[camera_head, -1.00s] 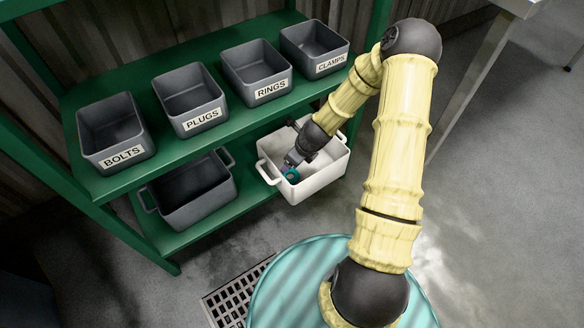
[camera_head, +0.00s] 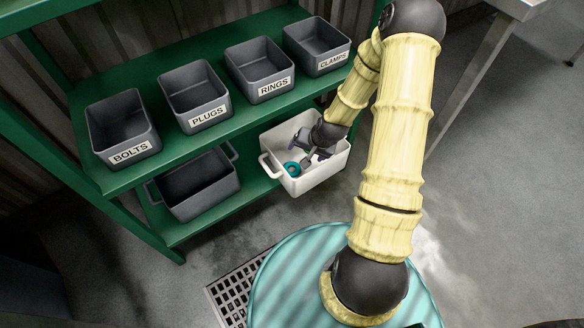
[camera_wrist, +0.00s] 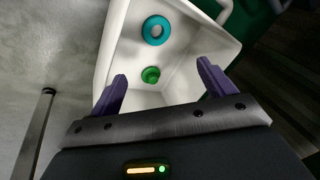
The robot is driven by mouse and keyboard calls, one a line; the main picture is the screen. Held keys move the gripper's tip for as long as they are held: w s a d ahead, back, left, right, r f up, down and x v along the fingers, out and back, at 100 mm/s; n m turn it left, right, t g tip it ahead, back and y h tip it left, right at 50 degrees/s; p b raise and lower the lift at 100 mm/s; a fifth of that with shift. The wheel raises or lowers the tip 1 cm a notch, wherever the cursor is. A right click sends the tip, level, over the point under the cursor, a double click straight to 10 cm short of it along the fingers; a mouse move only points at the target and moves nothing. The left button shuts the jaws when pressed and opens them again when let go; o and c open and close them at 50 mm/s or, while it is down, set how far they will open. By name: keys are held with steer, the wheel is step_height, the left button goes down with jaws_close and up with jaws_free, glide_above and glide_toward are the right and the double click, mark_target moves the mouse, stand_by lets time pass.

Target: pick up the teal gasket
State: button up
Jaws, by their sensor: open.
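The teal gasket (camera_head: 292,168) is a ring lying in a white bin (camera_head: 318,184) on the lower shelf. In the wrist view the teal gasket (camera_wrist: 156,30) lies flat on the bin floor near the far wall, its hole showing. My gripper (camera_head: 303,151) is inside or just above the bin, beside the gasket. In the wrist view my gripper (camera_wrist: 161,72) has its purple fingers wide apart with nothing between them touching. The gasket lies beyond the fingertips, roughly centred between them.
A small green round part (camera_wrist: 151,75) sits in the same bin, nearer the fingers. The upper shelf holds grey bins labelled BOLTS (camera_head: 130,154), PLUGS, RINGS and CLAMPS. A grey bin (camera_head: 200,190) stands left of the white one. The bin walls rise around the fingers.

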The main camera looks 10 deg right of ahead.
steer(key=n, duration=0.4)
steer(key=s+r+n+p, duration=0.1)
steer(key=n, duration=0.3)
steer(key=s+r+n, duration=0.1)
steer(key=n, duration=0.3)
steer(key=shift+s+d+r, duration=0.15)
steer(key=shift+d+r, duration=0.05)
steer(key=shift+d, duration=0.15)
steer(key=b, duration=0.6)
glide_above(294, 170)
steer(key=s+d, duration=0.2)
steer(key=f, duration=1.1)
steer(key=shift+a+f, duration=0.15)
steer(key=shift+a, duration=0.1)
steer(key=b+x, duration=0.4)
steer(key=x, duration=0.1)
steer(key=shift+s+a+f, duration=0.15)
steer(key=shift+f, duration=0.1)
steer(key=shift+r, duration=0.1)
